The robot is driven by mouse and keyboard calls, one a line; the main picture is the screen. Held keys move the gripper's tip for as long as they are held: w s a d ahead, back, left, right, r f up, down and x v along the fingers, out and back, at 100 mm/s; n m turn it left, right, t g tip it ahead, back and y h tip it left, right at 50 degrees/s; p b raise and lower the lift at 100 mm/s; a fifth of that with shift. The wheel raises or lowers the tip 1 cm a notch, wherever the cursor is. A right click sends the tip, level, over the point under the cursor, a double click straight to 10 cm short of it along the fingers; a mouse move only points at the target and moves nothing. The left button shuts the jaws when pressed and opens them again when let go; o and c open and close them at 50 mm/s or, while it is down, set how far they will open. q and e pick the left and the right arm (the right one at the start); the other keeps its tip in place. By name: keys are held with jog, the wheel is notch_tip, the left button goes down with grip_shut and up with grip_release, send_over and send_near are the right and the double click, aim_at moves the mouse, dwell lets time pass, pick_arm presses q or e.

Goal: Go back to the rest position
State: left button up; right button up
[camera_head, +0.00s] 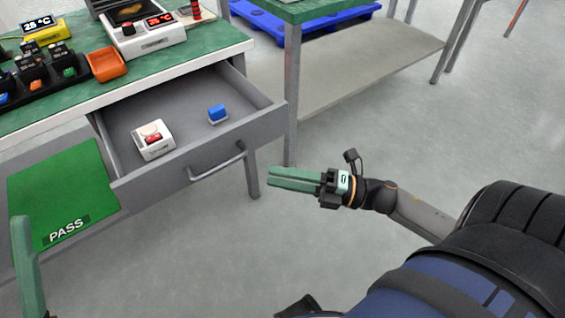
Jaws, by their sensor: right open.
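My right gripper (270,177) has green fingers and hovers over the floor to the right of the open drawer (268,113). Its fingers are apart by a narrow gap and hold nothing. Part of my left gripper (23,225) shows as a green finger at the lower left edge, in front of the green PASS panel (60,190). The rest of it is out of frame, so its opening cannot be told.
The bench top (100,90) carries displays, an orange tray (107,65) and a black rack. Another table (330,8) stands behind. The floor around my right gripper is clear.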

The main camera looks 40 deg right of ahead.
dwell(0.4)
